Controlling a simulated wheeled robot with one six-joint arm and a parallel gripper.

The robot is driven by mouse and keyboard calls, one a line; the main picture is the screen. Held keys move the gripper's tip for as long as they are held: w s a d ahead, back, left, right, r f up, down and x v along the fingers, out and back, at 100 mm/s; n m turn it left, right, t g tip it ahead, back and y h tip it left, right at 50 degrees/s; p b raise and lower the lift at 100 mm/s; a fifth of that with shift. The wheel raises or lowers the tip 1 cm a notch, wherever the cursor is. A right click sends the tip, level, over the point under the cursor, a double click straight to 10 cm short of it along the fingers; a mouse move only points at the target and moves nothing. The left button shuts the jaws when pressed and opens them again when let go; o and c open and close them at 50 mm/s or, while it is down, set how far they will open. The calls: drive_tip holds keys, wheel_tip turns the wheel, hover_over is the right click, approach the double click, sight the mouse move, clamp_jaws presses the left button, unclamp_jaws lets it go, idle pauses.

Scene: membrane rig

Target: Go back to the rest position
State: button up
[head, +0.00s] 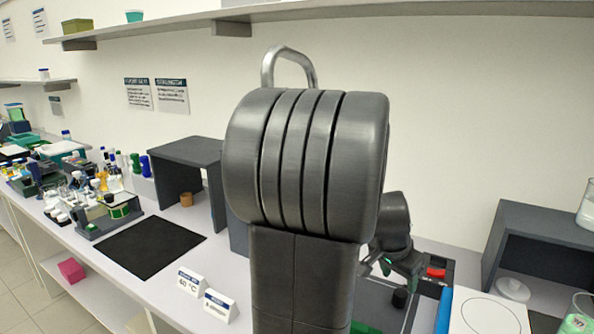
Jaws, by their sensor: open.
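My arm fills the middle of the head view, with its large dark grey joint close to the camera. My gripper (402,268) shows at the lower right, behind the arm, above a dark tray (449,262) on the bench. Its fingers are small in the picture and partly hidden by my arm. I see nothing between the fingers. A small black cylinder (400,298) stands just below the gripper, apart from it as far as I can tell.
A black mat (150,246) lies left of my arm, with a dark open-fronted box (190,152) behind it. Two label cards (205,296) stand at the bench front. A grey shelf unit (540,245) and white board (488,312) are at right. Bottles crowd the far left.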

sight(402, 291)
drive_tip(key=x, duration=0.6)
drive_tip(key=shift+w+r, duration=0.1)
drive_tip(key=shift+r, duration=1.15)
drive_tip(key=shift+f, duration=0.1)
